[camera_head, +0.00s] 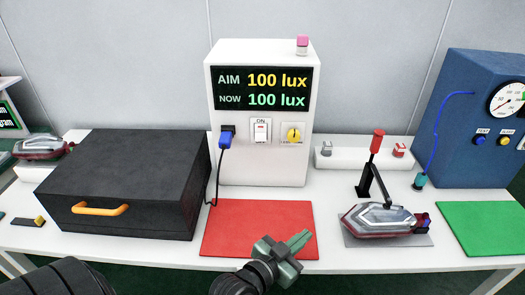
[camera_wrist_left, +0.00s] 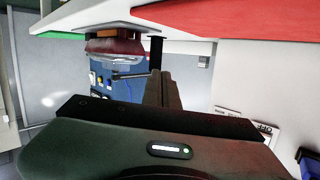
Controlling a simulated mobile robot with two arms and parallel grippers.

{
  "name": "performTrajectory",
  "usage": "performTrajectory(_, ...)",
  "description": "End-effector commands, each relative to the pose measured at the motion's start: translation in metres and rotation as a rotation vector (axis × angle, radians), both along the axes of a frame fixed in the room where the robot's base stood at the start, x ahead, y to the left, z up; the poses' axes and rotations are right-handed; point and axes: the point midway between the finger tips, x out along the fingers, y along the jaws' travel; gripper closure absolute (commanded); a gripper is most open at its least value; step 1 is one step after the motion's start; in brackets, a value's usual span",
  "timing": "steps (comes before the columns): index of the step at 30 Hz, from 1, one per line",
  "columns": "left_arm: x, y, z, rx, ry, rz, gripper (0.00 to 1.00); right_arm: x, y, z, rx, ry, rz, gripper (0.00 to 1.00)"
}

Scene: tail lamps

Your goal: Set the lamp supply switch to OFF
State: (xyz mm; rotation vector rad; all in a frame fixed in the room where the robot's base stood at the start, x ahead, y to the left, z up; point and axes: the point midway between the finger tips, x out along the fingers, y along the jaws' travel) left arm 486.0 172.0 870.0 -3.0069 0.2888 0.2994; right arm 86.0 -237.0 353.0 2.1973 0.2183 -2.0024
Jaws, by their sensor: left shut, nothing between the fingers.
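The lamp supply switch (camera_head: 261,131) is a white rocker with a red mark, under the word ON, on the front of a white box (camera_head: 260,165). The box's display reads AIM 100 lux and NOW 100 lux. A blue plug (camera_head: 225,138) with a black cord sits left of the switch, and a yellow knob (camera_head: 293,135) sits right of it. My left gripper (camera_head: 302,240) is shut and empty over the front of the red mat (camera_head: 225,225), well below and in front of the switch. Its shut fingers also show in the left wrist view (camera_wrist_left: 160,85). My right gripper is not in view.
A black case (camera_head: 125,175) with an orange handle stands left of the mat. A tail lamp (camera_head: 380,220) lies on a grey plate at right, by a red-handled clamp (camera_head: 376,145). A blue box (camera_head: 460,130) and a green mat (camera_head: 485,225) are further right.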

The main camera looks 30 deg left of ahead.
Motion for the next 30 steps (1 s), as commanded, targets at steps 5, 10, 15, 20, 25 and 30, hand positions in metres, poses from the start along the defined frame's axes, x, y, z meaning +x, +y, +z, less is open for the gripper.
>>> performTrajectory(5,0.028,0.037,0.044,-0.016,-0.287,0.176,1.0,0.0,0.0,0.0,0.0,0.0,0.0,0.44)
performTrajectory(10,0.027,0.094,0.076,-0.003,-0.528,0.449,1.0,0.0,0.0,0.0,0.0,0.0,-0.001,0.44)
performTrajectory(15,0.012,0.13,0.085,0.019,-0.631,0.646,1.0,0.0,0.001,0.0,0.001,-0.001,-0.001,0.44)
performTrajectory(20,0.011,0.142,0.09,0.027,-0.656,0.701,1.0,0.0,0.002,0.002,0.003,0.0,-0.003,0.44)
performTrajectory(25,0.028,0.153,0.102,0.028,-0.659,0.701,1.0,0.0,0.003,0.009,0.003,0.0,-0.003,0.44)
performTrajectory(30,0.058,0.17,0.118,0.028,-0.66,0.699,1.0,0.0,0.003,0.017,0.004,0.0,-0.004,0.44)
